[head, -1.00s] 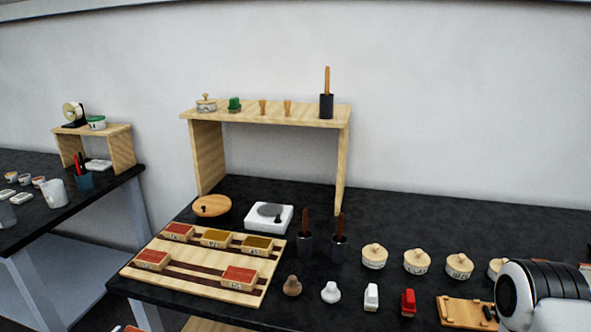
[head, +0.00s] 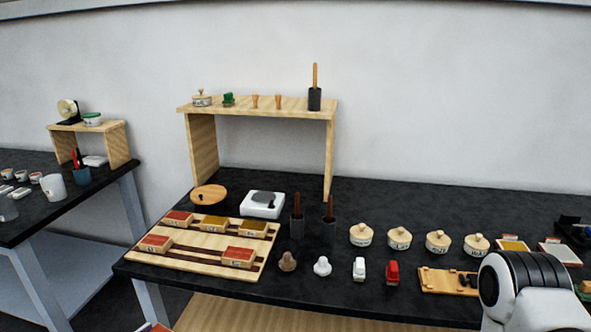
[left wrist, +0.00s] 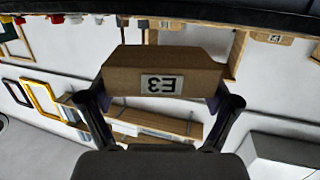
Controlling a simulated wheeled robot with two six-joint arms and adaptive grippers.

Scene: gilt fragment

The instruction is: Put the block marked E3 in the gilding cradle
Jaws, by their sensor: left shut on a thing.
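My left gripper (left wrist: 162,100) shows only in the left wrist view, shut on a brown block (left wrist: 165,66) with an upside-down E3 label facing the camera. The block is held between the two dark fingers, clear of any surface. In the head view, a small wooden holder (head: 432,282) with dark parts lies at the right front of the black table; it may be the gilding cradle, but I cannot tell for sure. A white arm link of mine partly covers its right side. My right gripper is not in view.
A wooden rack (head: 190,256) with several red and yellow-brown blocks lies on the black table (head: 300,310). Stamps, lidded pots (head: 361,235) and dark holders stand to its right. A wooden shelf (head: 190,160) stands behind. Another table (head: 30,215) is at the left.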

